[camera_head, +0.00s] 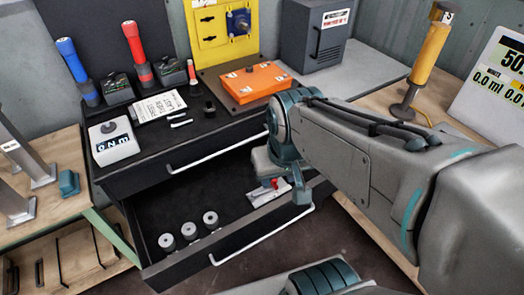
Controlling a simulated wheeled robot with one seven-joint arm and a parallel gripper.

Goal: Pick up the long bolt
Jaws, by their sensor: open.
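Two small silver bolt-like pieces lie on the black top of the tool cabinet, beside a printed paper label. The lower one (181,123) looks slightly longer, so it may be the long bolt; they are too small to tell surely. My gripper (274,184) is open, to the right of and nearer than these pieces, above the right part of the open drawer (150,222). Its fingertips are hard to make out against a pale metal part with a red spot there. My arm comes in from the right and hides part of the cabinet and drawer.
Several grey cylinders (188,231) stand in the drawer. An orange box (255,82), a white box (113,140), a black knob (209,107) and upright blue and red torches (135,47) stand on the cabinet top. Bare black top lies around the small pieces.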

